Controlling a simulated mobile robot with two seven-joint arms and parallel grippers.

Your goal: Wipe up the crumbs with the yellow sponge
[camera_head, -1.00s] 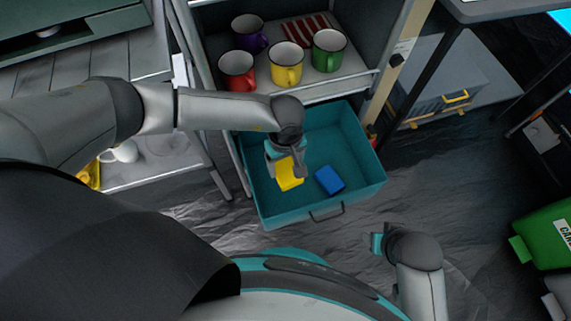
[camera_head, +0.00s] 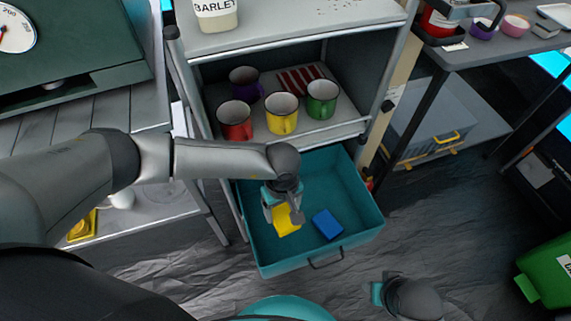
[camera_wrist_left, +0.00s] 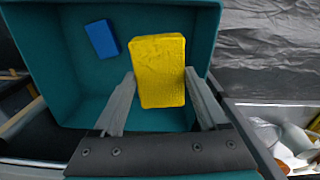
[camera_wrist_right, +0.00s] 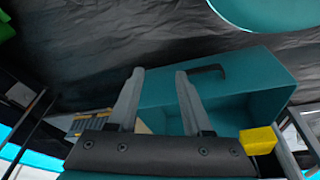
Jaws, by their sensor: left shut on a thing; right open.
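The yellow sponge (camera_head: 284,222) is between the fingers of my left gripper (camera_head: 283,205), over the teal drawer. My left wrist view shows the sponge (camera_wrist_left: 158,58) with a finger on each side; the gripper (camera_wrist_left: 160,82) is shut on it. I cannot tell whether the sponge touches the drawer floor. Dark specks, which look like the crumbs (camera_head: 350,8), lie on the cabinet's top surface at the upper picture edge. My right gripper (camera_head: 379,293) is low, right of the drawer front. In its wrist view the gripper (camera_wrist_right: 160,75) is open and empty.
A blue sponge (camera_head: 327,224) lies in the open teal drawer (camera_head: 362,235). Several mugs, including a yellow one (camera_head: 282,114), stand on the shelf above. A barley jar (camera_head: 215,12) stands on the cabinet top (camera_head: 290,25).

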